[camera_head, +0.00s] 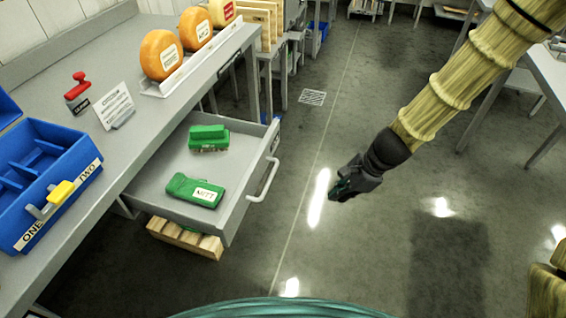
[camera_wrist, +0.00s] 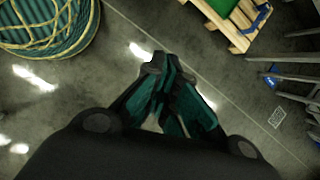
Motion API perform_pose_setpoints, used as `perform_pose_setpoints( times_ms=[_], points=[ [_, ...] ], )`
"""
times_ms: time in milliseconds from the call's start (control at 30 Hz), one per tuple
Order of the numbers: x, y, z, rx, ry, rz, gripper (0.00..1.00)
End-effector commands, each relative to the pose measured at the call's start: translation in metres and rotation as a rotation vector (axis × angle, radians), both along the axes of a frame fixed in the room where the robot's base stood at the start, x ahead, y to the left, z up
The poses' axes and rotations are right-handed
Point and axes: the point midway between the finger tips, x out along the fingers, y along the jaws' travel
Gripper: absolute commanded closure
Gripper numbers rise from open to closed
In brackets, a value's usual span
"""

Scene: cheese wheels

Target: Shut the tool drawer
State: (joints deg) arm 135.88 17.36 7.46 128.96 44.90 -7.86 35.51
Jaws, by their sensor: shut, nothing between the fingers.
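The grey tool drawer (camera_head: 150,184) is pulled out from under the workbench in the head view. Its bar handle (camera_head: 265,180) is on the front panel, facing right. A green brush (camera_head: 208,138) and a green mitt with a label (camera_head: 195,190) lie inside the drawer. My gripper (camera_head: 341,189) is shut and empty. It is to the right of the drawer handle, apart from it, over the floor. In the wrist view my gripper (camera_wrist: 158,62) shows its fingertips together with nothing between them.
The workbench (camera_head: 130,128) carries orange cheese wheels (camera_head: 160,55), a red-handled stamp (camera_head: 78,92), a card (camera_head: 113,105) and a blue divided bin (camera_head: 50,170). A wooden pallet or crate (camera_head: 185,238) sits below the drawer. The floor (camera_head: 330,120) right of the drawer is clear.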

Motion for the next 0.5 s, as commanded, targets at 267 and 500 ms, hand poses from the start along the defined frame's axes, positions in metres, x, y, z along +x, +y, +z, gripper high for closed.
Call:
perform_pose_setpoints(
  times_ms=[267,500],
  points=[
    [0.060,0.040,0.084,0.297,0.018,-0.261,1.00],
    [0.074,0.053,0.117,0.400,0.035,-0.323,1.00]
  ],
)
